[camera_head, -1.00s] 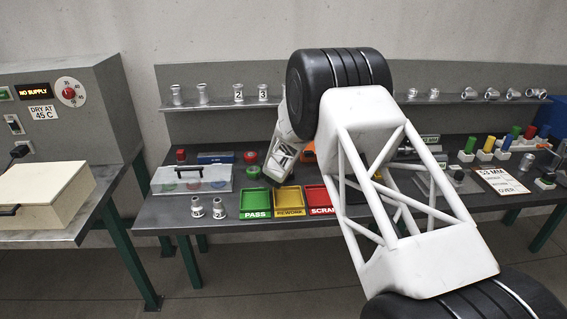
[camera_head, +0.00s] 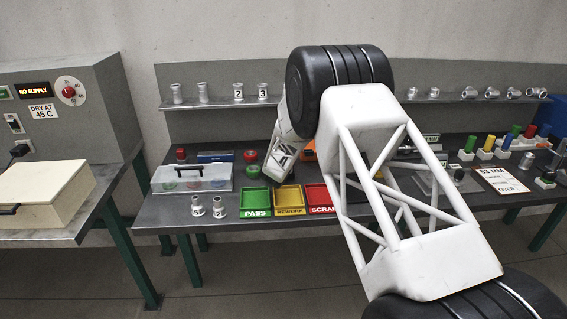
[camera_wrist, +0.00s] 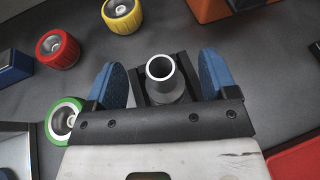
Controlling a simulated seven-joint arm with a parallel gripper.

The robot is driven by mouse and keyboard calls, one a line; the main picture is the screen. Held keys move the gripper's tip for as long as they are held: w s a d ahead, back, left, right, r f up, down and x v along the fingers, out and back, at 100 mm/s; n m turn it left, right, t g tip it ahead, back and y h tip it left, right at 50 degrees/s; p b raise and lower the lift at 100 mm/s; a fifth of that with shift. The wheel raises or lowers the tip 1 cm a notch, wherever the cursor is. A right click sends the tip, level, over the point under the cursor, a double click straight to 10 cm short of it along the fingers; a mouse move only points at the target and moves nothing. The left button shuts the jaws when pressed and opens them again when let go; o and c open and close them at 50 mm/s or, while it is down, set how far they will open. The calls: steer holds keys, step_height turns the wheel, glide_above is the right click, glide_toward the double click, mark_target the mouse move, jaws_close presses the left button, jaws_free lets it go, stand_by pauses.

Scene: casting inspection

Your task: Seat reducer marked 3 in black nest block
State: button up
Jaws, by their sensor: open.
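In the wrist view a grey metal reducer (camera_wrist: 163,72) stands with its open end toward the camera. A black block (camera_wrist: 142,92), which looks like the nest block, shows around its lower part. How deep it sits is hidden, and no number shows on it. My gripper (camera_wrist: 163,80) is open, its blue fingers on either side of the reducer with a gap at each side. In the head view my gripper (camera_head: 274,175) is low over the bench behind the trays, and the nest block is not clearly visible. A reducer marked 3 (camera_head: 263,92) stands on the back shelf beside one marked 2 (camera_head: 238,92).
Green PASS (camera_head: 255,212), yellow REWORK (camera_head: 289,211) and red SCRAP (camera_head: 319,209) trays line the front edge. Two reducers (camera_head: 208,207) stand left of them. A clear case (camera_head: 192,186) lies behind. Red (camera_wrist: 57,49) and yellow (camera_wrist: 122,14) ringed parts are near my gripper.

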steer(key=shift+v, duration=3.6)
steer(key=shift+r, duration=0.1)
steer(key=s+d+r+m+g+h, duration=0.35)
steer(key=s+d+r+m, duration=0.65)
steer(key=r, duration=0.4)
steer(key=s+d+r+m+g+h, duration=0.1)
steer(key=s+d+r+m+g, duration=0.25)
steer(key=s, duration=0.55)
steer(key=s+d+r+m, duration=0.3)
steer(key=s+r+m, duration=0.25)
steer(key=s, duration=0.25)
steer(key=s+a+m+g+y, duration=0.1)
steer(key=s+m, duration=0.4)
steer(key=s, duration=0.7)
steer(key=s+a+r+m+g+y, duration=0.1)
steer(key=s+m+y, duration=0.3)
steer(key=s, duration=0.8)
steer(key=s+a+m+g+y, duration=0.2)
steer(key=s+m, duration=0.3)
steer(key=s, duration=0.7)
steer(key=shift+a+r+m+y, duration=0.35)
steer(key=shift+a+y, duration=0.2)
steer(key=shift+a, duration=0.2)
